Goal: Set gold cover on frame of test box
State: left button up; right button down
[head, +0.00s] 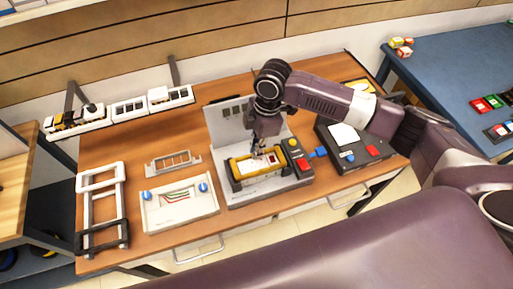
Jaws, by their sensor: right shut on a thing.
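The test box (233,192) is a light grey unit on the wooden table, with an upright back panel (226,125) and a dark strip of buttons (303,166) on its right. The fingertips are small and partly dark, and whether the cover sits fully down I cannot tell. My left gripper is not in view.
A white tray with blue knobs (180,207) and a grey slotted bracket (173,164) lie to the left. A white-and-black frame rack (101,205) stands farther left. A dark control box (350,150) is on the right, close to the test box.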

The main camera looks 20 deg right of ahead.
jog(key=shift+s+f, duration=0.2)
jog(key=shift+f, duration=0.05)
jog(key=c, duration=2)
grip_release()
jog(key=shift+w, duration=0.1)
jog(key=shift+r, duration=0.1)
jog(key=shift+w+r+p, duration=0.1)
jog(key=shift+r+p, duration=0.35)
jog(key=shift+p, duration=0.1)
notch_tip(320, 180, up, 5)
jog(key=p, duration=0.5)
jog(key=shift+r, duration=0.15)
